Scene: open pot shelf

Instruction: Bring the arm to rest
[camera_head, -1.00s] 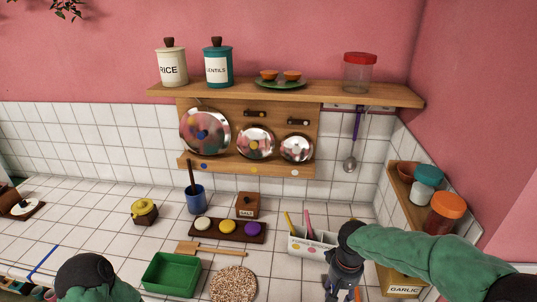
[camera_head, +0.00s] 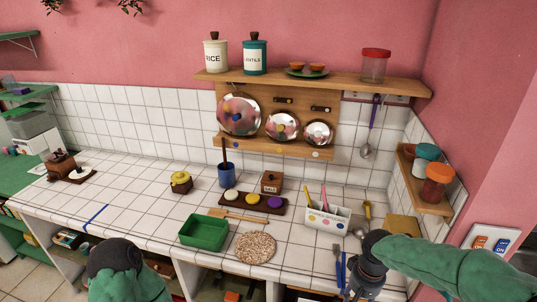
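My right arm comes in from the right, and its dark gripper (camera_head: 352,292) points down at the front edge of the counter, right of the white utensil box (camera_head: 318,221). Its fingertips are small and partly hidden, so I cannot tell whether it is open or shut. My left arm shows at the lower left as a green sleeve with a round black joint; its gripper fingers are not visible.
The tiled counter (camera_head: 140,212) holds a green tray (camera_head: 204,233), a speckled round mat (camera_head: 256,248), a blue cup (camera_head: 227,178) and a dark tray with coloured discs (camera_head: 253,203). Blue-handled utensils (camera_head: 341,268) lie beside my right gripper. Pot lids (camera_head: 239,115) hang on the wooden rack.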

